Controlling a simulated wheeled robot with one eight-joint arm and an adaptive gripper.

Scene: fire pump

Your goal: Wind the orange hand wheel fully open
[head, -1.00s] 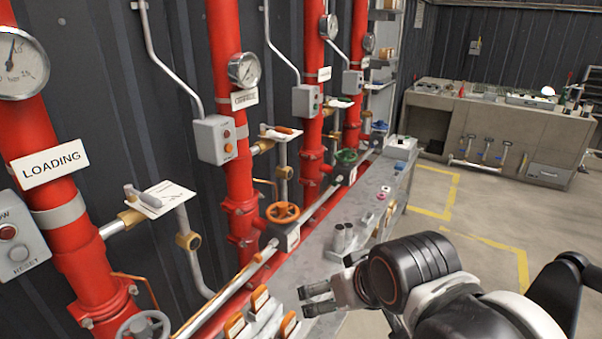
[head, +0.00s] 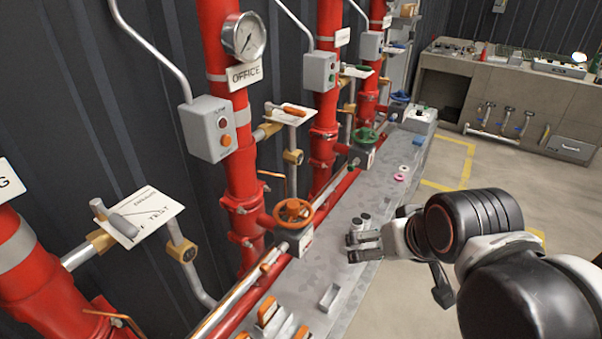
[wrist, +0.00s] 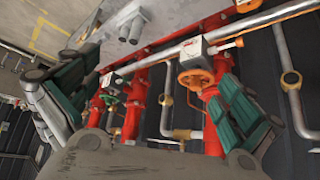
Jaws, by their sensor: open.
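The orange hand wheel (head: 293,212) sits on a valve in front of the red OFFICE pipe (head: 240,165) in the head view. It also shows in the wrist view (wrist: 195,77), between the spread fingers but nearer the right one. My gripper (head: 351,247) is open and empty in the head view, over the grey ledge, to the right of the wheel and lower in the picture. It is apart from the wheel, with its fingertips pointing left. In the wrist view the green-padded fingers are spread wide.
A green hand wheel (head: 367,136) stands farther along the ledge (head: 345,300). Short grey cylinders (head: 361,220) stand just behind my fingers. A grey control box (head: 210,129) hangs left of the OFFICE pipe. Orange-topped switches (head: 268,315) line the near ledge. Open floor lies to the right.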

